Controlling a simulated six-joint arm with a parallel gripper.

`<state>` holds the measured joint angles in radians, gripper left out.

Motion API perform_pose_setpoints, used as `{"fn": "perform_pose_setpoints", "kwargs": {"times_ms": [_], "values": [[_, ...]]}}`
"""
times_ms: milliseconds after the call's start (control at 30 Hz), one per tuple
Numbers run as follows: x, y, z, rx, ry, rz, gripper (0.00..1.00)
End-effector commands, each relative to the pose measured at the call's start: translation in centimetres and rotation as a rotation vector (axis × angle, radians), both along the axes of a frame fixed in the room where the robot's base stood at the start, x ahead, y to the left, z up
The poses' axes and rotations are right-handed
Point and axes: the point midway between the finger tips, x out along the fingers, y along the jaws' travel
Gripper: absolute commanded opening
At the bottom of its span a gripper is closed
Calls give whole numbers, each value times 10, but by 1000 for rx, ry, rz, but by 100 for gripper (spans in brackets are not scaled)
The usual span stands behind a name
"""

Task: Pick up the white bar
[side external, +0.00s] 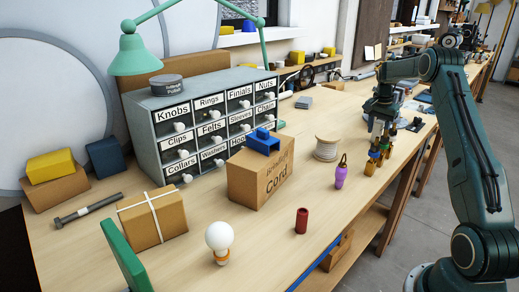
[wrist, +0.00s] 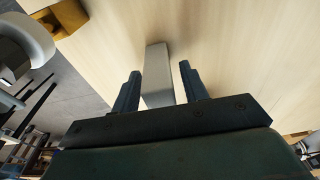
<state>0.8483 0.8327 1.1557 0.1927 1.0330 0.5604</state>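The white bar (wrist: 157,72) shows in the wrist view as a pale, smooth block between the two dark fingers of my gripper (wrist: 161,69). My gripper is open. A gap shows between the bar and each finger, wider on the right. The near end of the bar is hidden behind the gripper body. In the side view my gripper (side external: 381,118) points down over the right part of the bench. A small pale upright shape (side external: 377,128) shows at its fingers and is probably the bar.
Small coloured pieces (side external: 371,166) stand just below my gripper, close to the bench's front edge. A purple piece (side external: 341,176) and a cord spool (side external: 326,148) are to their left. A cardboard box (side external: 258,178) stands further left. A yellow object (wrist: 68,18) shows at the wrist view's top left.

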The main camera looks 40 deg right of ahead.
Motion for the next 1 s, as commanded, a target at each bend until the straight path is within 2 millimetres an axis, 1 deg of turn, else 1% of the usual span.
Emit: {"fn": "perform_pose_setpoints", "kwargs": {"times_ms": [33,167,200,467,633,767,1000], "values": [[0,0,0,0,0,0,33],[0,0,0,0,0,0,8],[0,0,0,0,0,0,0],[0,0,1,-1,-1,0,0],[0,0,8,-2,-1,0,0],[1,-1,20,-3,-2,-1,0],[1,-1,56,-5,-3,0,0]]}}
